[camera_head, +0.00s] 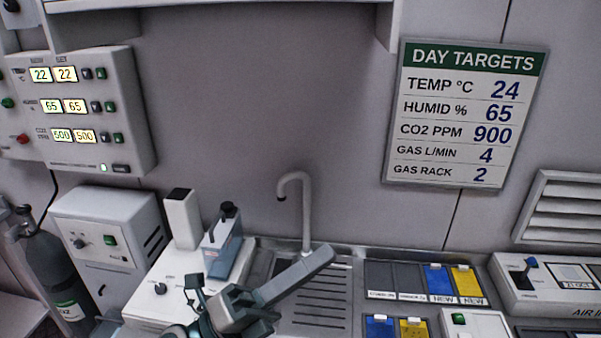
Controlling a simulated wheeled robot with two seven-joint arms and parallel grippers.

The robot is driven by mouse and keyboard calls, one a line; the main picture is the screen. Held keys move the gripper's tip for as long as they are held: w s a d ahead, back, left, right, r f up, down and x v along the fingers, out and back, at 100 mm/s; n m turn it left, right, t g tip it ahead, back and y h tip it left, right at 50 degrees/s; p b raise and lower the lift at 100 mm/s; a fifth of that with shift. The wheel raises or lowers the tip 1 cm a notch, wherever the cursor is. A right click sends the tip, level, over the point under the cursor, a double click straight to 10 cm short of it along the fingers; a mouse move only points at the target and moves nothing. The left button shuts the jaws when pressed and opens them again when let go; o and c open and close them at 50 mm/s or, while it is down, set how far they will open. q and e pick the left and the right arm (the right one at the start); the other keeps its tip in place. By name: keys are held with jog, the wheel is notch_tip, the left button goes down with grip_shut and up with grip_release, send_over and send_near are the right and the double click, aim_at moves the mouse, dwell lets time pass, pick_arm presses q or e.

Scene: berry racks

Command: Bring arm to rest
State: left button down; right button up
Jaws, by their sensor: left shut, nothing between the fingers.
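My left gripper (322,258) is in the lower middle of the head view, a grey shape slanting up to the right. It is shut and empty, in front of the steel sink drainer (312,318) and below the tap (306,205). Dark joints of my left arm (238,312) show at the bottom edge, and the rest of the arm is cut off. My right gripper is out of view.
A white bench device (150,300) with a blue-grey block stands left of my gripper. A gas cylinder (55,270) and a control panel (85,110) are further left. Coloured pads (438,282) and a switch box (475,324) lie to the right. A targets sign (465,115) hangs above.

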pick_arm(q)
jog(key=w+a+f+n+t+y, duration=0.2)
jog(key=w+a+n+t+y, duration=0.4)
jog(key=n+t, duration=0.45)
jog(key=a+f+n+g+y, duration=0.2)
jog(key=a+f+n+y, duration=0.55)
jog(key=f+n, duration=0.2)
jog(key=a+f+n+g+y, duration=0.2)
jog(key=a+f+n+y, duration=0.5)
jog(key=f, duration=0.4)
jog(key=s+a+f+n+g+y, duration=0.15)
jog(key=s+f+n+g, duration=0.35)
jog(key=s+f, duration=0.65)
jog(key=s+a+f+n+g, duration=0.25)
jog(key=s+f+g, duration=0.55)
jog(key=s, duration=0.6)
notch_tip(320, 180, down, 30)
jog(key=s, duration=0.2)
jog(key=s+a+f+g, duration=0.1)
jog(key=s+a+f, duration=0.2)
jog(key=s+f, duration=1.4)
jog(key=shift+s, duration=0.15)
